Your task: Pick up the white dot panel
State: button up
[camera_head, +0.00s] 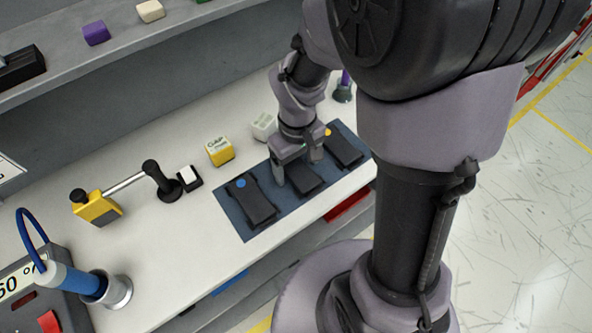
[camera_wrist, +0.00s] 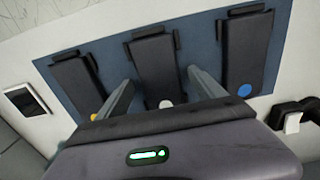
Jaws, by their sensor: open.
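The white dot panel is the middle of three dark panels on a blue-grey mat (camera_head: 240,217). It shows in the head view (camera_head: 308,181), its dot hidden there by my gripper. In the wrist view the white dot panel (camera_wrist: 157,62) lies between my two fingers, with its white dot near my gripper body. My gripper (camera_head: 298,170) is open over this panel, one finger on each side, also seen in the wrist view (camera_wrist: 160,78). I cannot tell whether the fingers touch it.
The blue dot panel (camera_head: 257,205) and the orange dot panel (camera_head: 345,153) lie close on either side. A yellow GAP cube (camera_head: 219,152) and a white block (camera_head: 264,126) stand behind the mat. A yellow tool (camera_head: 97,208) stands at left on the white bench.

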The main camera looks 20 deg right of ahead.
jog(key=shift+r, duration=0.15)
jog(key=shift+c, duration=0.5)
jog(key=c, duration=1.4)
jog(key=shift+r, duration=0.1)
